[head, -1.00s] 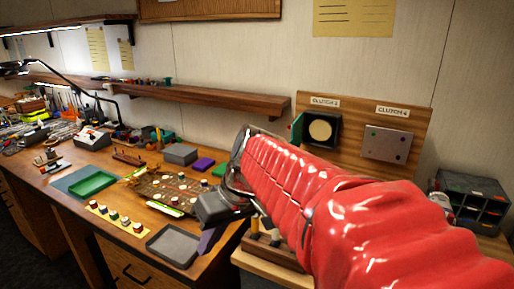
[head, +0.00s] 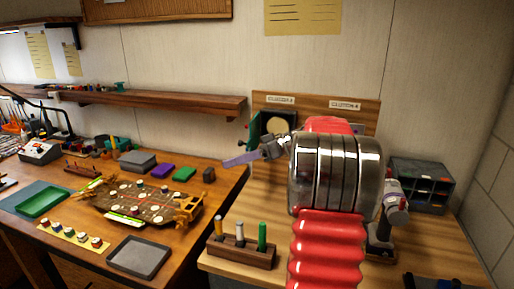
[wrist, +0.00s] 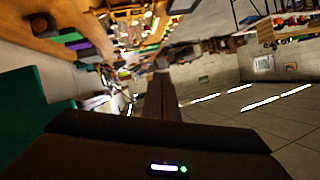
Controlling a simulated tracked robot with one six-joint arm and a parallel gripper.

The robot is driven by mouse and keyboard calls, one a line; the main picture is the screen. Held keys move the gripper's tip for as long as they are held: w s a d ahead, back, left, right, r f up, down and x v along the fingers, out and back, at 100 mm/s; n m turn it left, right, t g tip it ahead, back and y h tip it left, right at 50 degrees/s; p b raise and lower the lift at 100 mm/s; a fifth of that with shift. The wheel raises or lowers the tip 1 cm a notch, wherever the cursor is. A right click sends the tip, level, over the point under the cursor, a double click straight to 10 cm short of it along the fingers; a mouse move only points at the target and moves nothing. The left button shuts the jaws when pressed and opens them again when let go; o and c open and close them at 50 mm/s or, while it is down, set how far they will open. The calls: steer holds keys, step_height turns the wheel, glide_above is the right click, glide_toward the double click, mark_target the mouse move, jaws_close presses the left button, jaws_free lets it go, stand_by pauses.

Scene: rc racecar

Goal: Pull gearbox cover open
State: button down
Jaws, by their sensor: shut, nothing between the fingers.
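A dark square housing (head: 276,122) with a round cream face is on the wooden back board under the left clutch label. A green panel (head: 254,129) stands out at its left side like an open cover. A large green surface (wrist: 45,115) is close at the left in the wrist view; I cannot tell if it is the same panel. My gripper (head: 228,162) points left, below and in front of the housing. Its fingers are together and empty, as the wrist view also shows (wrist: 160,79). The plate under the clutch 4 label is mostly hidden by my arm.
A wooden block with several coloured pegs (head: 240,255) stands on the bench at the front. A grey drawer unit (head: 420,180) is at the right. The left bench holds a brown board (head: 140,200), a grey tray (head: 140,256) and a green tray (head: 42,201).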

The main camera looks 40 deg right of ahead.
steer(key=s+d+n+t, duration=0.1)
steer(key=s+d+t, duration=0.2)
steer(key=d, duration=0.9)
steer(key=n+t, duration=0.1)
steer(key=t, duration=0.1)
glide_toward(249, 145)
steer(key=v, duration=0.3)
steer(key=shift+s+d+f, duration=0.2)
steer(key=shift+s+f, duration=0.05)
steer(key=shift+f, duration=0.05)
steer(key=x, duration=1)
steer(key=shift+r, duration=0.1)
steer(key=shift+t, duration=0.3)
